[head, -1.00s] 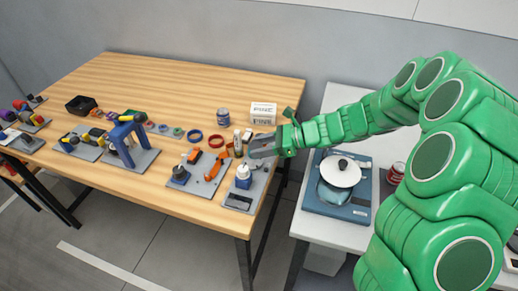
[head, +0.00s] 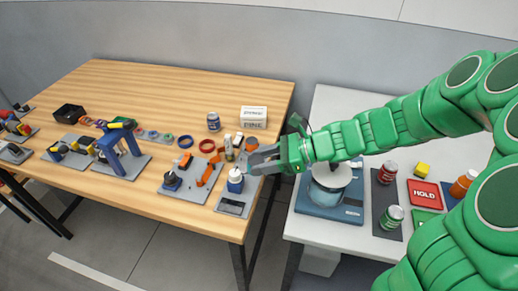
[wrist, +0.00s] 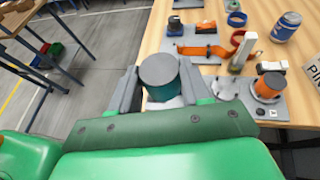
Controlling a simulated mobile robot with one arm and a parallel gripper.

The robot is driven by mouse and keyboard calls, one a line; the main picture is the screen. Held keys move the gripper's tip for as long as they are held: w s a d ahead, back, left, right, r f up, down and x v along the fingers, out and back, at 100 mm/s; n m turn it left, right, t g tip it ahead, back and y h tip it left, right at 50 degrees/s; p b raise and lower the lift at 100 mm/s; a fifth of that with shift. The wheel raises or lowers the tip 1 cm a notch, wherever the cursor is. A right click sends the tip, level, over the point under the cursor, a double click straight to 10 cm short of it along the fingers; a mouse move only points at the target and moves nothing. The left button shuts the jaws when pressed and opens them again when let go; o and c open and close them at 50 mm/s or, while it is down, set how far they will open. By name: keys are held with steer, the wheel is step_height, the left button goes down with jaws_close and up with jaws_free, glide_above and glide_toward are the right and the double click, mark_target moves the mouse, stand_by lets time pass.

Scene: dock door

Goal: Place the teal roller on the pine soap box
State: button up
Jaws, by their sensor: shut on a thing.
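My gripper (wrist: 160,88) is shut on the teal roller (wrist: 163,92), a short cylinder with a dark grey top, held upright between the two grey fingers in the wrist view. In the head view my gripper (head: 260,160) is over the right end of the wooden table, and I cannot make out the roller there. The pine soap box (head: 253,118) is a white box lettered PINE near the table's back right edge, beyond my gripper. Part of it shows at the right edge of the wrist view (wrist: 314,73).
Grey boards with a blue-white bottle (head: 235,181), orange tool (head: 209,174) and small bottles lie left of my gripper. A blue can (head: 213,122) stands left of the box. Right of a gap, a white table holds a pot (head: 330,187) and cans (head: 391,217).

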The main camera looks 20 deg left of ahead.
steer(key=w+a+r+m+t, duration=0.2)
steer(key=w+a+t, duration=0.1)
steer(key=w, duration=0.8)
steer(key=w+a+r+m+t, duration=0.2)
steer(key=w+r, duration=0.1)
steer(key=w, duration=0.9)
glide_above(258, 113)
steer(key=shift+m, duration=0.3)
step_height(258, 113, down, 10)
steer(key=shift+s+r, duration=0.1)
steer(key=shift+w+a+f, duration=0.1)
steer(key=shift+w+f, duration=0.1)
steer(key=shift+f, duration=1.6)
steer(key=shift+f, duration=0.1)
steer(key=o, duration=1.2)
steer(key=shift+c, duration=0.2)
